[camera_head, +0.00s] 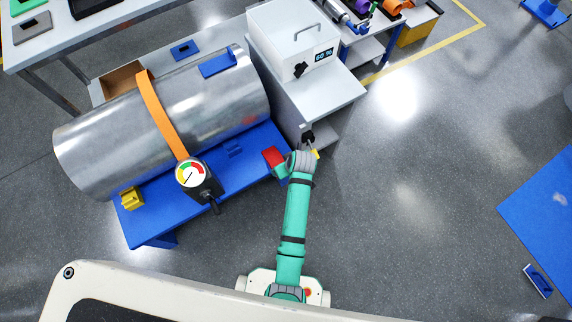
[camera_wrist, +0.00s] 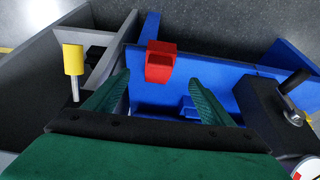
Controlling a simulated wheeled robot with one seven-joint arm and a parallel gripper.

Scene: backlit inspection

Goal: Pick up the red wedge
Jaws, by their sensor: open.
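The red wedge (camera_head: 273,156) lies on the right end of the blue bench (camera_head: 242,157), close to my gripper. In the wrist view the red wedge (camera_wrist: 160,63) shows ahead of my gripper (camera_wrist: 158,92), roughly midway between the two green fingers. The fingers are spread apart with nothing between them, and the wedge appears beyond their tips. In the head view my wrist is just right of the wedge, and the fingers are hard to make out there.
A metal cylinder (camera_head: 215,92) with an orange strap lies behind. A dial gauge (camera_head: 191,174) stands left on the bench, with a yellow block (camera_head: 131,198) at its far left. A grey cabinet (camera_head: 318,92) stands behind my wrist; a yellow knob (camera_wrist: 73,60) is near the left finger.

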